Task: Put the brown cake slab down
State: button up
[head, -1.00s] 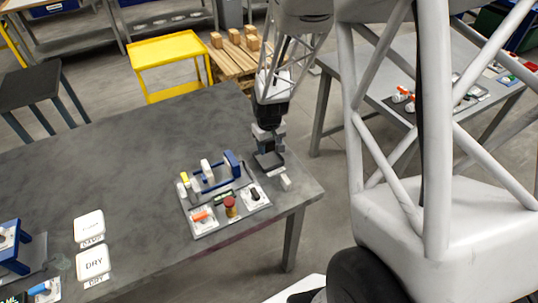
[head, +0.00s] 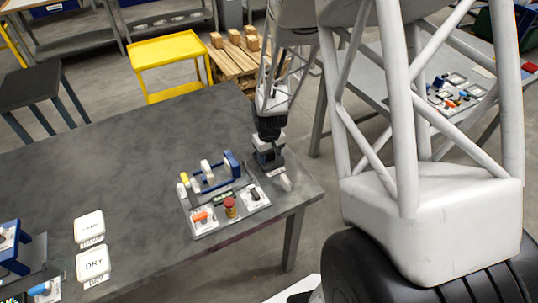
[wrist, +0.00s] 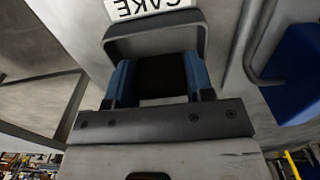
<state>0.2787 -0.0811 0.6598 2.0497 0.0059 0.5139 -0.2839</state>
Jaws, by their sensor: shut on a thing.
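The brown cake slab (wrist: 160,78) shows very dark in the wrist view, between the two blue fingers of my gripper. My gripper (head: 268,163) is shut on it, low at the right end of the grey table. A dark-rimmed tray (wrist: 155,30) with a white CAKE label (wrist: 150,8) lies right at the fingertips. The slab appears over or within this rim. I cannot tell whether it touches the tray's floor.
The filter press with its blue end plate (head: 232,163) stands just left of my gripper. The table's middle is clear.

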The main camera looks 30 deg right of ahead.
jog(key=shift+f, duration=0.1)
jog(key=o, duration=0.6)
notch_tip(320, 180, up, 12)
jog(key=shift+r, duration=0.1)
dwell(0.8)
dwell(0.5)
